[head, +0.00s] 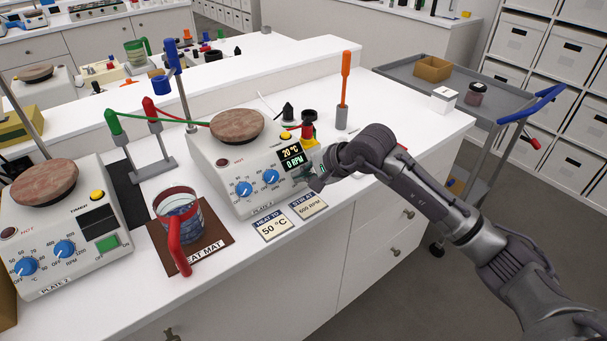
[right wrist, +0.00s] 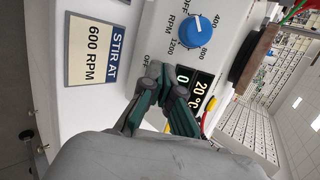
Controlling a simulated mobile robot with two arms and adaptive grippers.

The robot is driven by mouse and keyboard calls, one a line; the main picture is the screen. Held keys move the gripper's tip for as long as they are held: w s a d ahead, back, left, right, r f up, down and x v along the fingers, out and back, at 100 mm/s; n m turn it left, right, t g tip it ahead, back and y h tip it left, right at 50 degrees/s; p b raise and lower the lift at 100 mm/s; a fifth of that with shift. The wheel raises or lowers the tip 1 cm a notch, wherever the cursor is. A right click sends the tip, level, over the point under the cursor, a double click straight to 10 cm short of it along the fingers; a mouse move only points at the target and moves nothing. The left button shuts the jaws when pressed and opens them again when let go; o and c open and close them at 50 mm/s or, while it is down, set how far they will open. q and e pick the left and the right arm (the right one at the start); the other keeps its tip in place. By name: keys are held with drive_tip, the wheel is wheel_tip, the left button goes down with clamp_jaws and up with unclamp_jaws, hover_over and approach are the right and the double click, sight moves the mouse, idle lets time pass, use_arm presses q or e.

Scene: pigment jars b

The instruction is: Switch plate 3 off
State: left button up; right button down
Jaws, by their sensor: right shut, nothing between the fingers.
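Plate 3 (head: 236,165) is the white hot plate in the middle of the bench, with a round brown top. Its display (head: 291,157) is lit and reads 20 °C and 0 RPM. It has two blue knobs, the heat knob (head: 243,188) and the stir knob (head: 271,177); the stir knob also shows in the right wrist view (right wrist: 197,33). My right gripper (head: 314,176) is shut and empty at the right end of the front panel, just below the display. Its fingertips (right wrist: 163,72) cover that part of the panel, so no power switch shows clearly. My left gripper is out of view.
Plate 2 (head: 75,262), with a dark display and green switch (head: 107,243), stands at left. A jug (head: 178,215) with a red handle stands on the heat mat (head: 213,248). Cards (head: 272,226) lie before plate 3. A grey cart (head: 410,75) stands behind at right.

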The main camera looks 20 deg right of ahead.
drive_tip(key=shift+w+a+f+b, duration=0.15)
drive_tip(key=shift+w+f+b, duration=0.25)
drive_tip(key=shift+b, duration=0.25)
drive_tip(key=shift+s+a+p+v, duration=0.1)
drive_tip(key=shift+a+p+v, duration=0.15)
drive_tip(key=shift+v, duration=0.8)
drive_tip(key=shift+s+a+p+v, duration=0.15)
drive_tip(key=shift+p+v, duration=0.1)
drive_tip(key=shift+v, duration=0.8)
drive_tip(key=v, duration=1.2)
drive_tip(key=shift+w+a, duration=0.1)
